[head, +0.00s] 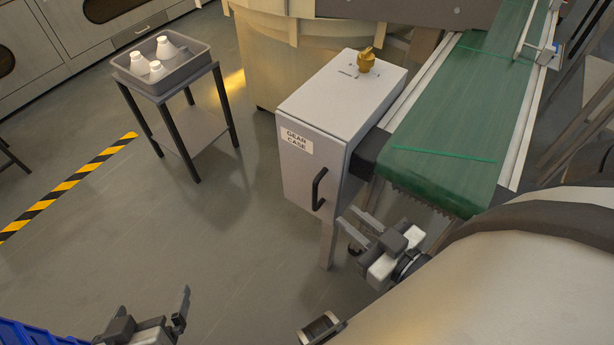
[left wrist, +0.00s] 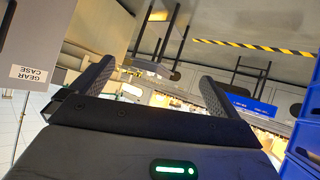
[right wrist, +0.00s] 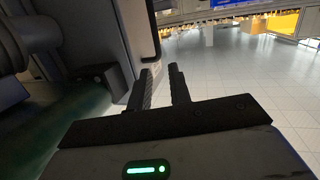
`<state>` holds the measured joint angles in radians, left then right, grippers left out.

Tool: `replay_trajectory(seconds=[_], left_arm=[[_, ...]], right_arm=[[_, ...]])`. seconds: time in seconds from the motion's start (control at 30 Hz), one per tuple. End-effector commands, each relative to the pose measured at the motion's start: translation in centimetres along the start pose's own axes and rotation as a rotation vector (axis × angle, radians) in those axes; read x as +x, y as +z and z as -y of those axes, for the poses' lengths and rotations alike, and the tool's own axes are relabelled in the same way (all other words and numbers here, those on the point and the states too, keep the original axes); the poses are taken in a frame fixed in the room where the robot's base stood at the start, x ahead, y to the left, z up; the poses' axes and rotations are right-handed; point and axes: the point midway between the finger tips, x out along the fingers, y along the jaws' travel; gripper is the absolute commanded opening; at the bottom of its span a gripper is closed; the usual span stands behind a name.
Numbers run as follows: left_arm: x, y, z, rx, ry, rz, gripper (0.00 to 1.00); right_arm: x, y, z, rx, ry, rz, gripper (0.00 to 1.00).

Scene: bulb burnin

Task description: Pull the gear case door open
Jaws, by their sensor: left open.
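The gear case (head: 345,95) is a light grey box with a yellow knob on top. Its door (head: 298,175) carries a GEAR CASE label and looks flush with the box. The black door handle (head: 319,189) is an upright bar. It also shows in the right wrist view (right wrist: 153,30), just beyond the fingertips. My right gripper (head: 346,215) is a little right of and below the handle, apart from it, with a narrow empty gap between its fingers. My left gripper (head: 180,305) is low at the left, open and empty. The label also shows upside down in the left wrist view (left wrist: 28,74).
A green conveyor (head: 450,110) runs along the right of the case, close to my right arm. A small stand (head: 185,130) bears a grey tray (head: 172,78) with several white bulbs. A blue crate (head: 30,335) is at the bottom left. The floor before the door is clear.

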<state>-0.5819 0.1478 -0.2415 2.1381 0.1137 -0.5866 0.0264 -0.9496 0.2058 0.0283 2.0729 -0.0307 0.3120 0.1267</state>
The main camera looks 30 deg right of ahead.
Motion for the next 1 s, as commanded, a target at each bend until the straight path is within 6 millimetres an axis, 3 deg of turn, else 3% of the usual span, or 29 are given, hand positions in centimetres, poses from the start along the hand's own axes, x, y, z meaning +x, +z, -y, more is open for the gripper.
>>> replay_trajectory(seconds=[0.03, 0.13, 0.33, 0.47, 0.67, 1.0], left_arm=[[1.7, 2.5, 0.0, 0.000, 0.015, 0.009, 1.00], [2.6, 4.2, -0.5, -0.003, 0.041, 0.025, 1.00], [3.4, 5.6, -1.1, -0.003, 0.070, 0.044, 1.00], [3.4, 5.7, -1.2, -0.003, 0.074, 0.049, 1.00], [4.0, 6.3, -1.2, -0.003, 0.080, 0.064, 1.00], [4.7, 6.7, -1.3, -0.002, 0.093, 0.054, 1.00]], right_arm=[[-0.5, 2.6, -0.3, 0.007, -0.008, -0.025, 0.20], [-1.5, 3.5, -0.8, 0.028, -0.025, -0.079, 0.20], [-2.5, 3.8, -1.3, 0.050, -0.051, -0.138, 0.20], [-2.0, 3.4, -1.3, 0.053, -0.054, -0.149, 0.20], [1.4, 2.9, -1.2, 0.053, -0.054, -0.154, 0.20], [8.7, 1.8, -0.8, 0.052, -0.054, -0.151, 0.20]])
